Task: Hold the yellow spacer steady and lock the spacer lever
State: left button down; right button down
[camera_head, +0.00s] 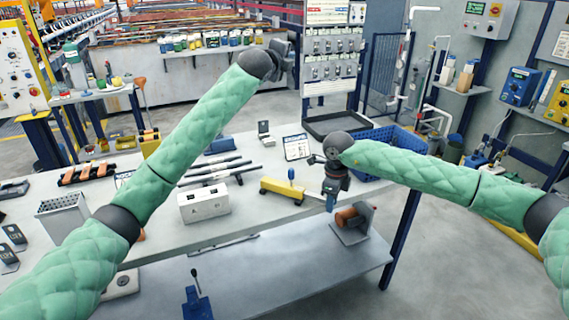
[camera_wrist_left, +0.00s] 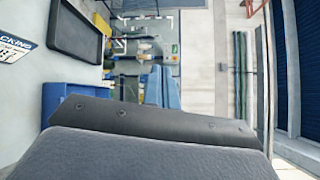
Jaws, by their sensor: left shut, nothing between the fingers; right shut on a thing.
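The yellow spacer (camera_head: 275,187) lies on the grey workbench right of centre. A lever with a blue knob (camera_head: 291,173) stands upright on it. My right gripper (camera_head: 330,201) is low over the bench at the spacer's right end and is shut on it; the wrist hides the exact contact. My left gripper (camera_head: 283,62) is raised high beyond the bench, well away from the spacer. It is shut and empty. In the left wrist view neither the spacer nor the lever shows.
A white box (camera_head: 203,204) stands left of the spacer, with dark bars (camera_head: 215,172) behind it. A blue crate (camera_head: 396,146) and a black tray (camera_head: 335,124) are at the back right. Bench in front of the spacer is clear.

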pick_arm(q)
jog(key=w+a+f+n+g+y, duration=0.1)
jog(key=w+a+f+n+g, duration=0.15)
jog(key=f+g, duration=0.4)
jog(key=w+a+f+n+g, duration=0.1)
jog(key=w+f+n+g, duration=0.25)
jog(key=f, duration=0.55)
jog(key=s+a+f+n+g, duration=0.4)
jog(key=s+f+n+g, duration=0.1)
jog(key=s+g, duration=0.4)
jog(key=shift+s+f, duration=0.9)
jog(key=shift+s, duration=0.05)
